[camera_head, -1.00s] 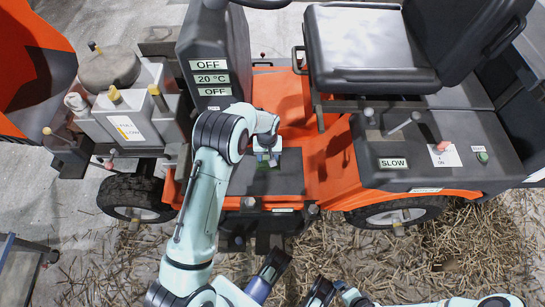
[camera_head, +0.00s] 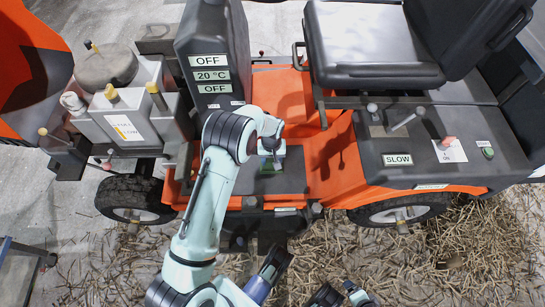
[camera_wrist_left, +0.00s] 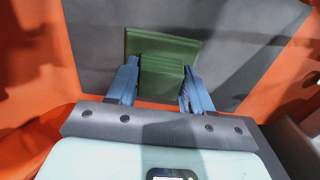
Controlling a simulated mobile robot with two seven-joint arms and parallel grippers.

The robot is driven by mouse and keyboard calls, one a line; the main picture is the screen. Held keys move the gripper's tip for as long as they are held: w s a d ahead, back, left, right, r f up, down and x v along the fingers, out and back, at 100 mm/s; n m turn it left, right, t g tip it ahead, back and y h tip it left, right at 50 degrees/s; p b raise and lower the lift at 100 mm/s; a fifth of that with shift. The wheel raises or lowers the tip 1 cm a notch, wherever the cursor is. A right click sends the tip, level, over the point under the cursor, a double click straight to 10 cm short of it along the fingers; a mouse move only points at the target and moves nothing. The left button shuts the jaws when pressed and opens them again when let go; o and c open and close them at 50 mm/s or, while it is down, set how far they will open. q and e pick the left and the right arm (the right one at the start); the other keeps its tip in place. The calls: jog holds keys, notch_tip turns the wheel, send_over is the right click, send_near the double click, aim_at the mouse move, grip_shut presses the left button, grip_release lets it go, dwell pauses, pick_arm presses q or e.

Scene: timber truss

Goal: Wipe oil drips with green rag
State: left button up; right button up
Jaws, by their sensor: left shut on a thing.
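My left gripper (camera_head: 268,153) points down over the dark grey footplate (camera_head: 292,180) of the orange vehicle and is shut on the green rag (camera_wrist_left: 160,62). In the left wrist view the blue fingers stand on either side of the folded rag, and its far part lies spread flat at the plate. In the head view only a little of the rag shows below the fingers. I cannot make out any oil drips; the rag, gripper and shadows may cover them. My right gripper is not clearly in view.
A dark console (camera_head: 215,60) with OFF and 20 °C labels rises behind the gripper. The black seat (camera_head: 375,50) and a lever panel (camera_head: 425,160) lie to the right. A grey tank unit (camera_head: 125,115) stands left. Straw (camera_head: 440,240) covers the floor in front.

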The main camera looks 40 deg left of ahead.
pick_arm(q)
jog(key=shift+f, duration=0.6)
jog(key=shift+f+b, duration=0.7)
jog(key=shift+f, duration=0.2)
jog(key=shift+s+a+r+p, duration=0.25)
jog(key=shift+s+a+p, duration=0.05)
jog(key=shift+s+a, duration=0.7)
jog(key=shift+a, duration=0.2)
pick_arm(e)
jog(key=shift+w+d+f, duration=0.35)
jog(key=shift+w+f, duration=0.05)
jog(key=shift+f, duration=0.15)
pick_arm(q)
jog(key=shift+f, duration=0.45)
pick_arm(e)
jog(key=shift+f, duration=0.35)
